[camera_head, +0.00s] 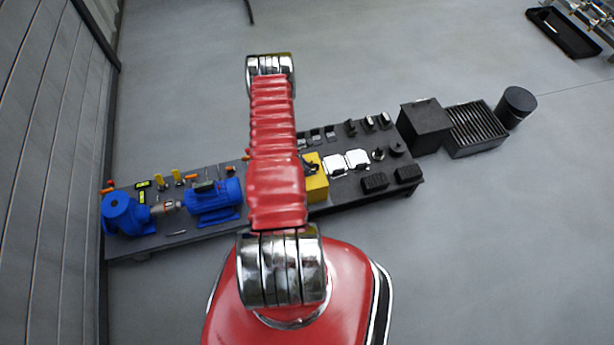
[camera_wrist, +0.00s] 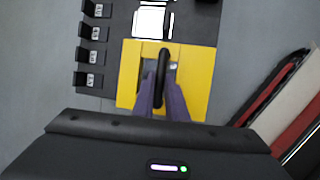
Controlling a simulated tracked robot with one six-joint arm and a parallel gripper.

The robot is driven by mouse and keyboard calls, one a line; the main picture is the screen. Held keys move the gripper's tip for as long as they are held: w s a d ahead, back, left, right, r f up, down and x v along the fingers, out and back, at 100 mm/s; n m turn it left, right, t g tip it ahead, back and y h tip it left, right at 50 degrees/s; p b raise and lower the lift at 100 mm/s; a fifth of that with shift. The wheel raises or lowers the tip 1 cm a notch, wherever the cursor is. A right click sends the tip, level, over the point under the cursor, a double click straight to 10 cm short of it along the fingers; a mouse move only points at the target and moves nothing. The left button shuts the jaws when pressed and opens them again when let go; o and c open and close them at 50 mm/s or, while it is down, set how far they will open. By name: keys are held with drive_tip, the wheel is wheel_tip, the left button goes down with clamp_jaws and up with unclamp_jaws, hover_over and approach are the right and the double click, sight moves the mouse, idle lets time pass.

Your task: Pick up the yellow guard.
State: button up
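The yellow guard (camera_wrist: 128,84) is a boxy yellow cover with a black upright handle (camera_wrist: 163,70) on top. In the head view the guard (camera_head: 318,192) sits on the dark bench, partly hidden behind my red arm. In the wrist view my gripper (camera_wrist: 162,88) is over the guard, with its two grey-purple fingers close against both sides of the handle. The gripper looks shut on the handle. My arm hides the gripper in the head view. I see no clear gap between the guard and the bench.
The dark bench (camera_head: 228,171) holds a blue pump (camera_head: 125,213) and blue motor (camera_head: 214,200) at left. White plates (camera_head: 357,159) and black blocks (camera_head: 375,182) lie right of the guard. A dark box (camera_head: 424,126) stands at the bench's right end. Floor in front is clear.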

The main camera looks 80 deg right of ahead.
clamp_jaws()
drive_tip(key=shift+a, duration=0.1)
idle(0.7)
drive_tip(key=shift+r, duration=0.15)
drive_tip(key=shift+r, duration=0.6)
wheel_tip(320, 180, up, 9)
drive_tip(key=shift+f, duration=0.2)
idle(0.7)
